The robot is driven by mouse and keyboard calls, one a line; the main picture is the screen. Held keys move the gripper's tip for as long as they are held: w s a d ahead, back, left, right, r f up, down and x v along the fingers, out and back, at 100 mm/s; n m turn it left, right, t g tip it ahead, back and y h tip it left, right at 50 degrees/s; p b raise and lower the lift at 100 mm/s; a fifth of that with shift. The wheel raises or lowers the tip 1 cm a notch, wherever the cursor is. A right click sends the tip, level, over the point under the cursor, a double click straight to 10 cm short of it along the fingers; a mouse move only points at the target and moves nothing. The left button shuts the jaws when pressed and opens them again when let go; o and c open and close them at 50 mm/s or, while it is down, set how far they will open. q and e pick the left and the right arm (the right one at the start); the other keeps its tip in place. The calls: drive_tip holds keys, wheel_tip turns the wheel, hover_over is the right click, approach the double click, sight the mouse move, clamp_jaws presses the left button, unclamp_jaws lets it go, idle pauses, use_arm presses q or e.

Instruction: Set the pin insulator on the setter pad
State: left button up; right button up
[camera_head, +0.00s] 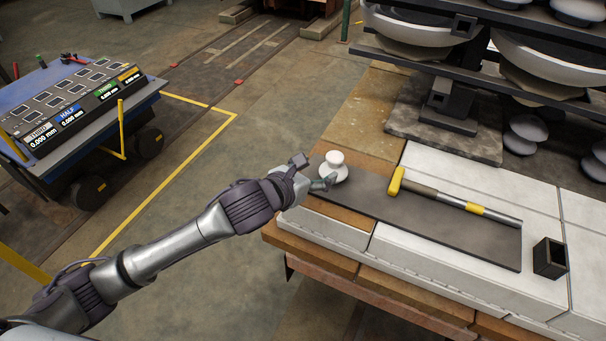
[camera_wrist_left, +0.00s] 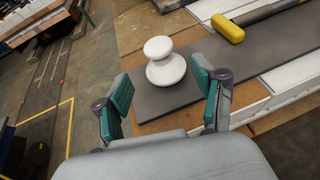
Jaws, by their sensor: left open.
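The white pin insulator (camera_head: 334,166) stands upright on the left end of a dark grey flat slab (camera_head: 430,228). It also shows in the left wrist view (camera_wrist_left: 165,66), ahead of the fingers and between their lines. My left gripper (camera_head: 318,173) is open at the slab's left end, right beside the insulator. In the left wrist view the green-padded fingers (camera_wrist_left: 165,100) are spread wide with nothing between them. I cannot tell for sure which surface is the setter pad. My right gripper is not in view.
A yellow-headed mallet (camera_head: 445,199) lies on the slab right of the insulator. A small black open box (camera_head: 550,258) stands at the right on white blocks (camera_head: 430,262). Dark racks with large grey insulators (camera_head: 418,28) rise behind. A blue cart with a display panel (camera_head: 75,110) stands at left.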

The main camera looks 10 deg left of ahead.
use_arm(q)
drive_tip(key=v, duration=0.5)
drive_tip(key=shift+s+a+r, duration=0.2)
drive_tip(key=shift+s, duration=0.1)
